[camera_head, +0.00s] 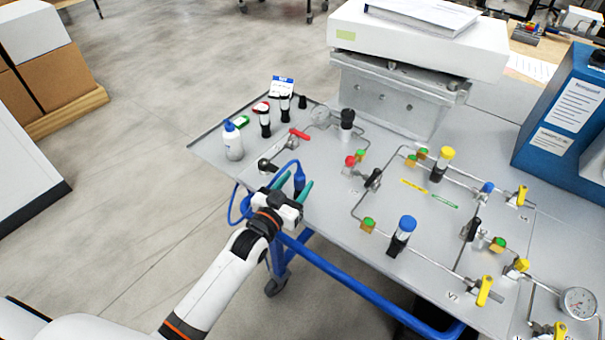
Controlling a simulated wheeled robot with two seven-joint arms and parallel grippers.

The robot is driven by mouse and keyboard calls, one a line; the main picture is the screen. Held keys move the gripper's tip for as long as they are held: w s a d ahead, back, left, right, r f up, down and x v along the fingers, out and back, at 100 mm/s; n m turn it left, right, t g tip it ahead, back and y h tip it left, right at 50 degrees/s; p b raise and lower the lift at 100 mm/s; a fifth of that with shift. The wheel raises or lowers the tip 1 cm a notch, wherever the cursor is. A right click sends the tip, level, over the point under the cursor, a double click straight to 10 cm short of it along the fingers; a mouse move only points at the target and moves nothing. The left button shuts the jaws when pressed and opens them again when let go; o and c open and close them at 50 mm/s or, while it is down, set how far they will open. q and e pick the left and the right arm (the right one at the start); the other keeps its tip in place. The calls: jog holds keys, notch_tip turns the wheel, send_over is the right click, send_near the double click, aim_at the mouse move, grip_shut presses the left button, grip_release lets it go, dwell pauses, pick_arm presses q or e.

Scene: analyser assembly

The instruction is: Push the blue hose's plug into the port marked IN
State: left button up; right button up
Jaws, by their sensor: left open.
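The blue hose (232,208) hangs in a loop over the left front edge of the grey bench and arches up past my left gripper. Its blue plug (299,177) appears upright between the teal fingers of my left gripper (293,186), nearer the right finger. The fingers are spread; I cannot tell whether either touches the plug. A black-knobbed fitting (266,165) lies just left of the fingers. I cannot read any IN marking, so the port is not identifiable here. My right gripper is out of view.
The bench (330,220) carries thin metal piping with coloured valves. A blue-capped cylinder (402,236) stands to the right. A blue rail (365,290) runs along the front.

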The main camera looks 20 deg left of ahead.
aim_at(304, 174)
pick_arm(q)
jog(key=shift+x, duration=2.15)
jog(key=c, duration=1.1)
jog(key=shift+r+p, duration=2.25)
jog(key=shift+r, duration=0.05)
jog(key=shift+a, duration=0.1)
jog(key=w+a, duration=0.1)
jog(key=a, duration=0.2)
jog(key=w+a+b, duration=0.1)
jog(key=a, duration=0.3)
jog(key=w+a, duration=0.1)
jog(key=a, duration=0.2)
jog(key=shift+w+a+r, duration=0.25)
jog(key=shift+w, duration=0.05)
jog(key=shift+w+a+f+b, duration=0.2)
jog(key=shift+a+f+b, duration=0.1)
jog(key=shift+a+b, duration=0.2)
jog(key=shift+w+a+f+b, duration=0.15)
jog(key=shift+a+f+b, duration=0.1)
jog(key=shift+a+b, duration=0.25)
